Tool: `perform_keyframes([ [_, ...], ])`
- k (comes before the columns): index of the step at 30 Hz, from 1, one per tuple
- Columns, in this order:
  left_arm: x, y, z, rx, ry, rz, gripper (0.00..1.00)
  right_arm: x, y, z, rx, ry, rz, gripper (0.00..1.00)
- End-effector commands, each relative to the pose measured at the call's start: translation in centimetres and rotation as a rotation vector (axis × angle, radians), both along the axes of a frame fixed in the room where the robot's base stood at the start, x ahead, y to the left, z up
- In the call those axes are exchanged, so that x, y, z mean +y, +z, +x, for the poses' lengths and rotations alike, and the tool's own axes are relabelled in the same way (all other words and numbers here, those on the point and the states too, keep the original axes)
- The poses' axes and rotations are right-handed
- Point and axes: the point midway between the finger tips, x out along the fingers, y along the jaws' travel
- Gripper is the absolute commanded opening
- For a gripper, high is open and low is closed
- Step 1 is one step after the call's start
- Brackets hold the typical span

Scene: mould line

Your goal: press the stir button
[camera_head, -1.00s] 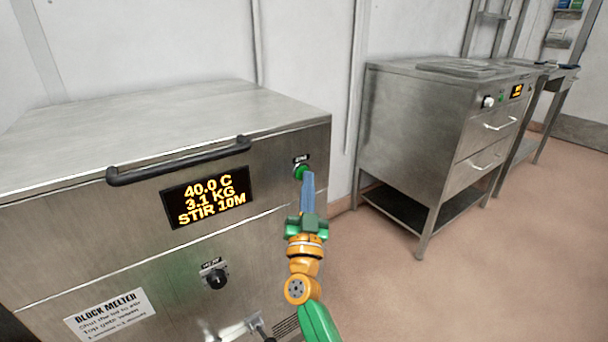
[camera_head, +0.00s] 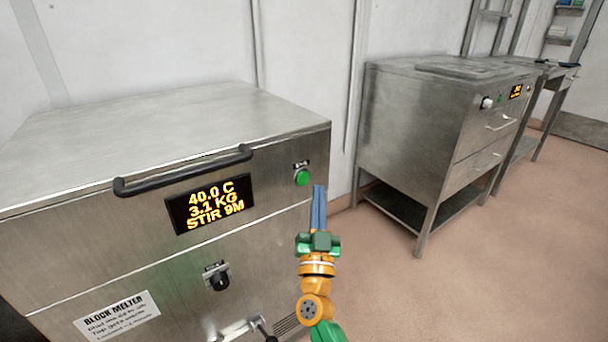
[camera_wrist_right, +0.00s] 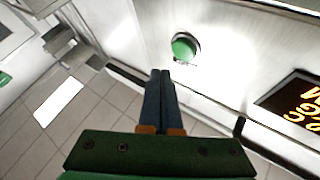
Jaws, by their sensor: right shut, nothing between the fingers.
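The stir button (camera_head: 302,177) is a round green button under a small dark label on the right of the block melter's (camera_head: 80,250) steel front. It also shows in the right wrist view (camera_wrist_right: 184,47), uncovered. The display (camera_head: 210,204) reads 40.0 C, 3.1 KG, STIR 9M in orange. My right gripper (camera_head: 319,188) is shut and empty, its blue fingers together, just below and right of the button and apart from it. In the right wrist view its fingertips (camera_wrist_right: 160,74) sit short of the button. My left gripper is not in view.
A black bar handle (camera_head: 185,170) runs along the melter's lid edge. A black knob (camera_head: 217,280) and a valve lever (camera_head: 262,328) are lower on the front. A second steel unit (camera_head: 420,130) stands at the right, with clear floor in front.

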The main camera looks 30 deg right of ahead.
Motion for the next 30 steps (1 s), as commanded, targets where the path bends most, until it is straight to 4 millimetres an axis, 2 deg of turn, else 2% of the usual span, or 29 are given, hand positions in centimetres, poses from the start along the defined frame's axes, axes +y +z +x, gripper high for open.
perform_keyframes([
  [1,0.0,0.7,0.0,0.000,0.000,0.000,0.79,0.0,0.4,-0.5,0.002,-0.001,-0.001,0.00],
  [9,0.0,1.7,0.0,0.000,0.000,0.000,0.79,-0.2,0.1,-2.7,0.001,0.000,0.000,0.00],
  [30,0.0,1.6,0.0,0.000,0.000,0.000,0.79,-0.2,0.0,-2.8,0.000,0.000,0.000,0.00],
])
